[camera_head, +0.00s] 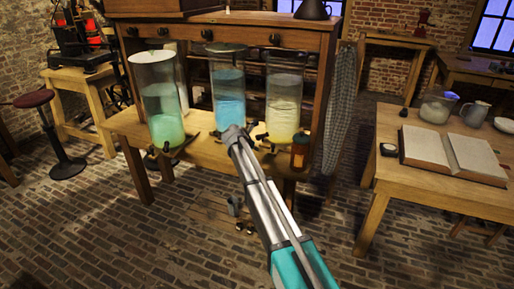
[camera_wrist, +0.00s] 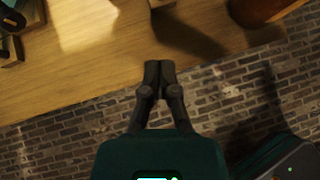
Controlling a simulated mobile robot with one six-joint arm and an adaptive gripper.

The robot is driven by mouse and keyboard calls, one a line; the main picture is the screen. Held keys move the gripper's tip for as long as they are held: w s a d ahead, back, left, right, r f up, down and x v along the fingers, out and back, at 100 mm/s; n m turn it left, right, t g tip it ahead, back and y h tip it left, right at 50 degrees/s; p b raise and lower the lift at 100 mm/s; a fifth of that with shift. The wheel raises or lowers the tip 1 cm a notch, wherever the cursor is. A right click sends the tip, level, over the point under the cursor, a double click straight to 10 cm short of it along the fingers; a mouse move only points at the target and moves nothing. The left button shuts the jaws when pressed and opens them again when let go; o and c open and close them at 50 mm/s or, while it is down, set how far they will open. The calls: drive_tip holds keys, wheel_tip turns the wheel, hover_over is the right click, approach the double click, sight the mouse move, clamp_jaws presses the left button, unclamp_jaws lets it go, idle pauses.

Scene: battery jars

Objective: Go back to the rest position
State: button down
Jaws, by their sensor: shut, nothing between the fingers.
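My gripper (camera_wrist: 159,74) shows in the wrist view with its two dark fingertips together and nothing between them. It is over the front edge of a wooden bench top (camera_wrist: 95,75), with brick floor below. In the head view my arm reaches up from the bottom toward the bench; I cannot clearly make out the fingers there. Three glass jars stand upright on the bench: one with green liquid (camera_head: 163,115), one with blue (camera_head: 229,95), one with yellowish liquid (camera_head: 284,105). My arm's end overlaps the bench front below the blue jar.
A small brown bottle (camera_head: 300,152) stands at the bench's right end. A wooden cabinet (camera_head: 190,42) is behind the jars. A table with an open book (camera_head: 455,155) stands at right, a stool (camera_head: 35,98) at left. The brick floor (camera_head: 130,240) at front left is clear.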

idle(0.3)
drive_tip(key=s+d+f+m+g+y, duration=0.1)
drive_tip(key=s+d+f+m+g, duration=0.1)
drive_tip(key=s+d+m, duration=0.7)
drive_tip(key=s+d+f+m+g+y, duration=0.1)
drive_tip(key=s+d+f+m+g, duration=0.1)
drive_tip(key=s+d+m, duration=0.6)
drive_tip(key=s+d+f+m+g+y, duration=0.15)
drive_tip(key=s+m, duration=0.45)
drive_tip(key=s, duration=0.7)
drive_tip(key=s+d+m+g+y, duration=0.25)
drive_tip(key=s+m, duration=0.35)
drive_tip(key=s, duration=0.7)
wheel_tip(320, 180, up, 15)
drive_tip(key=p, duration=1.5)
drive_tip(key=shift+w+d+r+h+p, duration=0.15)
drive_tip(key=shift+w+d+h+p, duration=0.15)
drive_tip(key=shift+w, duration=0.1)
